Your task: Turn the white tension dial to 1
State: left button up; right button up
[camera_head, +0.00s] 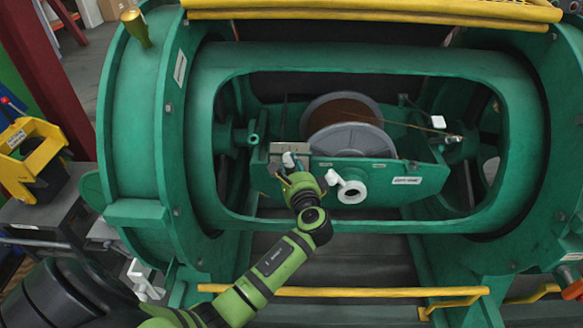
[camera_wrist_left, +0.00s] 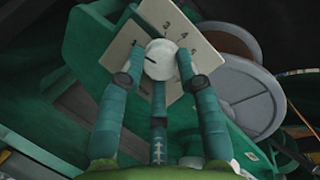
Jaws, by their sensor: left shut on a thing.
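The white tension dial (camera_wrist_left: 160,58) is a round knob on a pale square plate (camera_wrist_left: 122,48) with dark numerals. In the left wrist view its dark pointer line lies on the knob's left side, away from the numerals that show at the upper right. I cannot read clearly which number it faces. The fingers of my left gripper (camera_wrist_left: 158,72) are closed around the dial from both sides, with another finger below. In the head view the gripper (camera_head: 294,176) is at the dial (camera_head: 290,160) and hides part of it. My right gripper is not in view.
The dial sits inside the window of the green cylindrical frame (camera_head: 200,140). A grey-flanged reel (camera_head: 352,139) of brown wire is just right of it. A white round fitting with a lever (camera_head: 350,191) stands close to my left gripper. Yellow rails (camera_head: 340,291) run below.

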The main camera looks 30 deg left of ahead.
pick_arm(q)
jog(key=shift+a+r+n, duration=0.25)
jog(key=shift+r+n, duration=0.05)
jog(key=shift+r, duration=0.15)
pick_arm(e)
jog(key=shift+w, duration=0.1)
pick_arm(q)
jog(key=o, duration=1.1)
jog(key=shift+f, duration=0.2)
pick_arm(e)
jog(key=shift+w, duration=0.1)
pick_arm(q)
jog(key=shift+s+d+f, duration=0.1)
jog(key=shift+d, duration=0.05)
jog(key=v, duration=1.1)
jog(key=shift+s+d+r, duration=0.2)
jog(key=shift+d+r, duration=0.05)
jog(key=shift+d, duration=0.05)
jog(key=shift+f, duration=0.15)
